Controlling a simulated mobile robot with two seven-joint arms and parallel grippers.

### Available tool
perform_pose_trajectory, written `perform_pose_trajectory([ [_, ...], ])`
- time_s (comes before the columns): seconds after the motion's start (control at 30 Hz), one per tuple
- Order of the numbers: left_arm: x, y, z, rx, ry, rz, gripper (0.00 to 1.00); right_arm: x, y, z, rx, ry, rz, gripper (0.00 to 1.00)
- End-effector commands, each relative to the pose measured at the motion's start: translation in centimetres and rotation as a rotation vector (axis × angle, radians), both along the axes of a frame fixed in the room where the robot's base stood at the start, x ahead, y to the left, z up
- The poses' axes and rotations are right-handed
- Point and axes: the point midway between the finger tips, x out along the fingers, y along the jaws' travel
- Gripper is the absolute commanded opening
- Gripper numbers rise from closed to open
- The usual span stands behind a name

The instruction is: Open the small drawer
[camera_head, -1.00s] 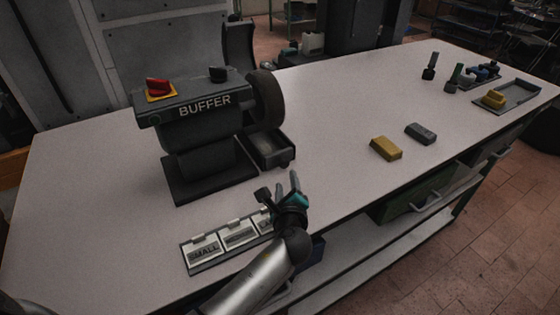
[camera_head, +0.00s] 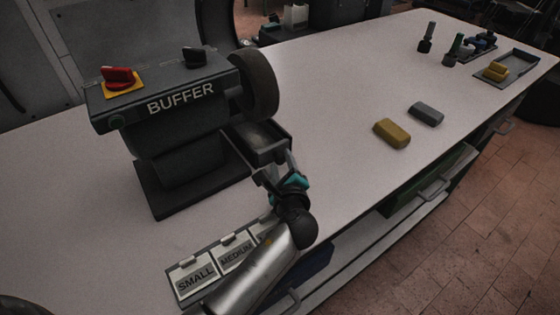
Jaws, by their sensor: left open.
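A row of label plates (camera_head: 197,277) marked SMALL, MEDIUM and a third, partly covered, lies at the bench's front edge. Below the bench top, a blue drawer front (camera_head: 308,265) with a metal handle (camera_head: 289,301) is partly hidden by my left arm. A green drawer (camera_head: 405,198) with a handle (camera_head: 434,188) is farther right. I cannot tell which drawer is the small one. My left gripper (camera_head: 276,168) is open above the bench, in front of the buffer's small dark tray (camera_head: 262,140); I see nothing between its fingers. My right gripper is not in view.
The buffer (camera_head: 185,120), with its wheel (camera_head: 255,84), stands left of my gripper. A yellow block (camera_head: 391,133) and a grey block (camera_head: 426,114) lie right on the white bench (camera_head: 340,150). Bottles and a tray (camera_head: 518,66) are at the far right.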

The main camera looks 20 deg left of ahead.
Motion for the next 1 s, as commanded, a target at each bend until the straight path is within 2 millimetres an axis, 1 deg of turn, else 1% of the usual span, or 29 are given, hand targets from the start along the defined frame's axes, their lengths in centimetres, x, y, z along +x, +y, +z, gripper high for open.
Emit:
perform_pose_trajectory([
  [0.13, -0.01, -0.03, 0.01, 0.000, 0.000, 0.000, 0.49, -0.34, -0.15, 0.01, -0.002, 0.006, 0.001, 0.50],
  [0.17, -0.01, -0.03, 0.01, 0.000, 0.001, -0.001, 0.47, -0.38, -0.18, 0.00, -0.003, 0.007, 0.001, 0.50],
  [0.5, 0.01, -0.01, 0.00, -0.001, 0.000, 0.000, 0.08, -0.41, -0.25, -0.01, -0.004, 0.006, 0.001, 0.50],
  [0.57, 0.00, -0.01, 0.01, -0.001, 0.000, 0.000, 0.02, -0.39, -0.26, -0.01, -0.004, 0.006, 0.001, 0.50],
  [0.6, 0.00, -0.01, 0.01, -0.001, 0.000, 0.000, 0.00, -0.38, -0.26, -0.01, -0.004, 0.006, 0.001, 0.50],
  [1.0, 0.02, 0.02, 0.01, -0.001, 0.000, 0.000, 0.00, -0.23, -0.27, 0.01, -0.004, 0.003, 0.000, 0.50],
])
